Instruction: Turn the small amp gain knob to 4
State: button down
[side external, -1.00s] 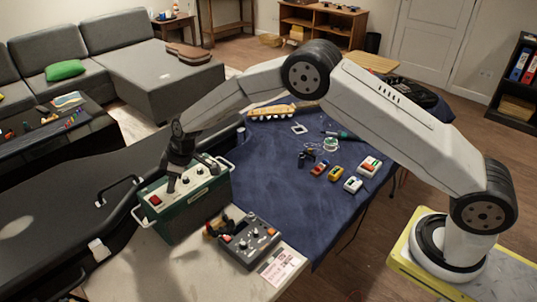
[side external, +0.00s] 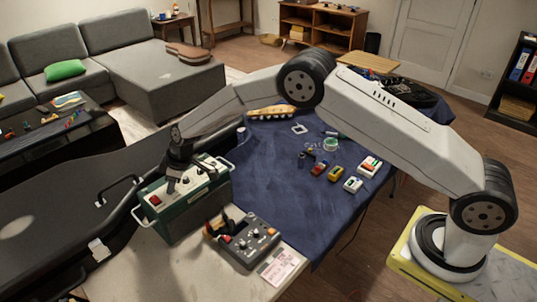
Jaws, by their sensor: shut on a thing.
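The small amp (side external: 190,215) is a green box with a pale top panel, a red switch and side handles. It stands on the light bench top at the left. My gripper (side external: 171,190) points down onto the left part of the amp's top panel. It is shut on a knob there, which the fingers mostly hide. Other small knobs show on the panel to the right of the fingers. The knob's markings and pointer are too small to read.
A grey control box (side external: 243,240) with knobs stands right of the amp, beside a printed card (side external: 280,267). A black guitar case (side external: 60,225) lies to the left. Small coloured pedals (side external: 336,173) sit on the blue cloth (side external: 275,195), which has clear room in its middle.

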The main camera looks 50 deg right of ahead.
jog(key=shift+m, duration=0.6)
jog(key=shift+a+m+t+h, duration=0.1)
jog(key=shift+m+t+h, duration=0.3)
jog(key=shift+m, duration=0.65)
jog(key=shift+a+m+t+h, duration=0.15)
jog(key=shift+m+h, duration=0.35)
jog(key=shift+m, duration=0.85)
jog(key=c, duration=0.5)
grip_release()
jog(key=shift+s, duration=0.1)
jog(key=shift+r, duration=0.15)
jog(key=shift+v, duration=3.8)
